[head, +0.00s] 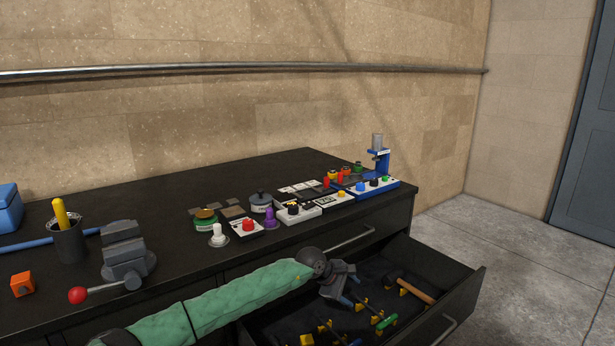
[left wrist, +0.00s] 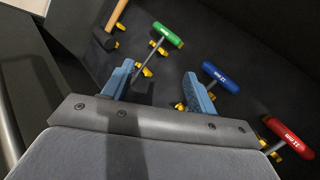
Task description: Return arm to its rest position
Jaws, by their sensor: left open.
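My left arm (head: 240,293), in a green sleeve, reaches in from the left across the front of the black workbench. My left gripper (head: 352,291) is over the open drawer (head: 452,299). In the left wrist view my left gripper (left wrist: 160,88) has its two blue fingers apart with nothing held between them. A green-handled tool (left wrist: 168,34) lies beyond the fingers. A blue-handled tool (left wrist: 220,76) and a red-handled one (left wrist: 289,138) lie to the right. My right gripper is not in view.
A hammer (head: 416,291) lies in the drawer, among yellow holders. On the bench (head: 180,205) stand a vise (head: 124,256), a pen cup (head: 68,240), an orange block (head: 22,284), and a blue press (head: 379,165) with button panels. Open floor (head: 520,260) is at the right.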

